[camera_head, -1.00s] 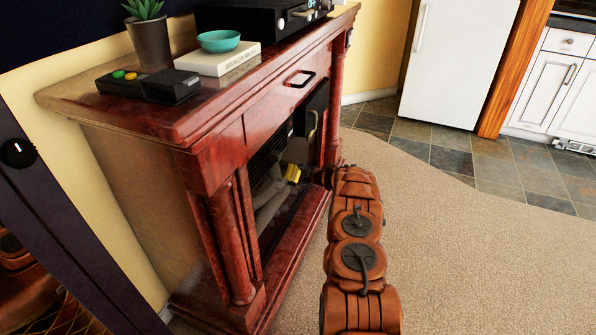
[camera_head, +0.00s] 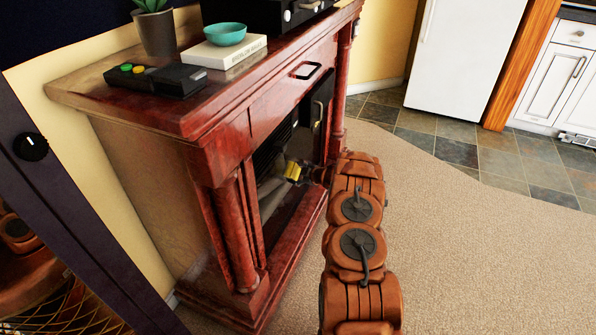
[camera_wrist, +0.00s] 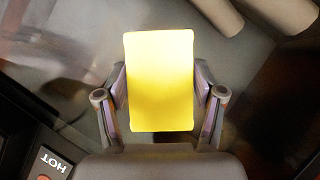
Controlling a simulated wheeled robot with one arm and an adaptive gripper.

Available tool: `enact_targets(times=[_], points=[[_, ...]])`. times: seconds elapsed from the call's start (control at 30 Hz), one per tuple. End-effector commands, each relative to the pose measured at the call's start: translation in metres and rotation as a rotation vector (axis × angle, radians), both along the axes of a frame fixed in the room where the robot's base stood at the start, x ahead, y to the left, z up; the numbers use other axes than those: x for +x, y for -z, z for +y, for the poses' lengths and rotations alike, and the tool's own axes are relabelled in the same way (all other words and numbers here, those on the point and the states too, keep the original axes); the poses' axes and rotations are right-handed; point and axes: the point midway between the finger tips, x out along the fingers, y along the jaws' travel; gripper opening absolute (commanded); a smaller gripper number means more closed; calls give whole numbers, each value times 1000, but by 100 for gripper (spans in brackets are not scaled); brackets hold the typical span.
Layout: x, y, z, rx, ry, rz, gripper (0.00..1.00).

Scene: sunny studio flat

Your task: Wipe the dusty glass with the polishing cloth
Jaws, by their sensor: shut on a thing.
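The yellow polishing cloth (camera_wrist: 160,65) is held between the two fingers of my gripper (camera_wrist: 160,95), which is shut on it. In the head view, the cloth (camera_head: 292,171) is a small yellow patch at the fireplace front, and my arm hides part of that area. The dusty glass (camera_head: 275,199) is the dark pane in the red-brown fireplace. In the wrist view, the glass (camera_wrist: 60,65) fills the background, with hazy grey patches. The cloth is in front of the pane; I cannot tell whether it touches.
The fireplace surround (camera_head: 232,235) has a column beside the pane. A dark handle (camera_head: 318,114) is near the pane's far side. The mantel holds a teal bowl (camera_head: 225,34), a book (camera_head: 222,53), a black device (camera_head: 150,80) and a plant pot (camera_head: 156,32). Carpet (camera_head: 470,260) is clear at right.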

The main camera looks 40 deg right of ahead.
Motion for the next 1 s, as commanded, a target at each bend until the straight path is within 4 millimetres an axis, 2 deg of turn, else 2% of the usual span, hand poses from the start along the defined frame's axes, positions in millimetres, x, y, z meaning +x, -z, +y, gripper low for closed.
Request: enact_targets(times=[0.03,0.2,0.53,1.0], points=[[-1,-1,8,4,-7,1,40],[-6,-2,17,2,-8,-3,40],[-13,-2,26,1,-6,-2,40],[-30,-2,48,0,-3,-2,40]])
